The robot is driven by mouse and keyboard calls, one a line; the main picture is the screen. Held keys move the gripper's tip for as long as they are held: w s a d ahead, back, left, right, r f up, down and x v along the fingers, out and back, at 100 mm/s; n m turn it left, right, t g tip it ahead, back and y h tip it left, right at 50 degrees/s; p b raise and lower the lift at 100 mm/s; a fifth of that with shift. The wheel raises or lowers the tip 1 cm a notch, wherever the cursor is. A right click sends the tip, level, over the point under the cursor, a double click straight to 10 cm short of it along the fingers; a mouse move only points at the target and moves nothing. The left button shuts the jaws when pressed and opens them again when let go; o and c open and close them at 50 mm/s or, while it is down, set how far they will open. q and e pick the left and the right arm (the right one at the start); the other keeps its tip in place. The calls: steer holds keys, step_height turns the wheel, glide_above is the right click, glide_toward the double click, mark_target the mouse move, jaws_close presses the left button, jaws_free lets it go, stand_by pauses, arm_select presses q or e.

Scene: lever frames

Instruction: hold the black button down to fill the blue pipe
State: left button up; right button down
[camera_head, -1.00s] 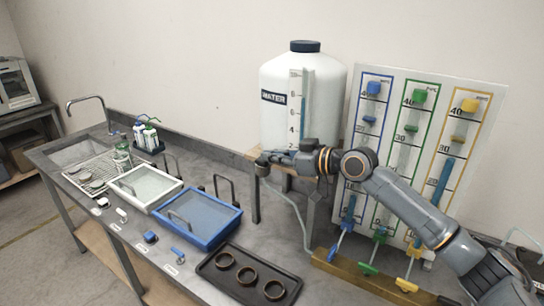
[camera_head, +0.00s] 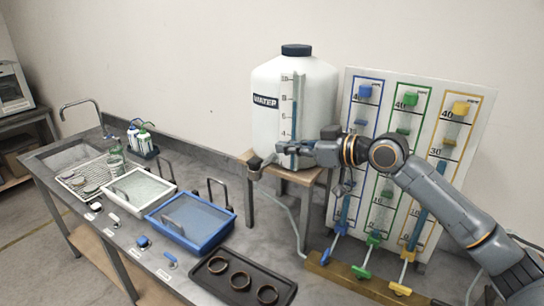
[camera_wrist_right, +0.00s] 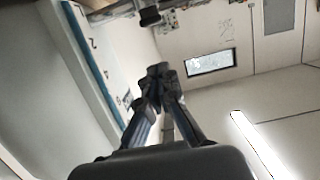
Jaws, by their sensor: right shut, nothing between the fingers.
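A small black round part (camera_head: 254,166), perhaps the black button, sits at the left front of the water tank's stand. A dark round part (camera_wrist_right: 149,15) shows at the top of the right wrist view; I cannot tell if it is the same. My right gripper (camera_head: 283,147) is shut and empty, up and to the right of the black part, in front of the tank's lower side. Its closed fingers (camera_wrist_right: 157,72) show in the right wrist view. The blue-framed pipe (camera_head: 344,212) is the left one on the board; my arm hides its middle. My left gripper is out of view.
The white water tank (camera_head: 270,120) stands on a wooden stand (camera_head: 308,175). The board also holds green and yellow pipes, with blue, green (camera_head: 362,270) and yellow levers below. A black tray (camera_head: 215,278) with three rings and a blue tray (camera_head: 163,215) lie left.

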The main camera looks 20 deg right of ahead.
steer(key=b+v, duration=0.1)
steer(key=v, duration=0.2)
steer(key=shift+s+r, duration=0.1)
steer(key=shift+r, duration=0.05)
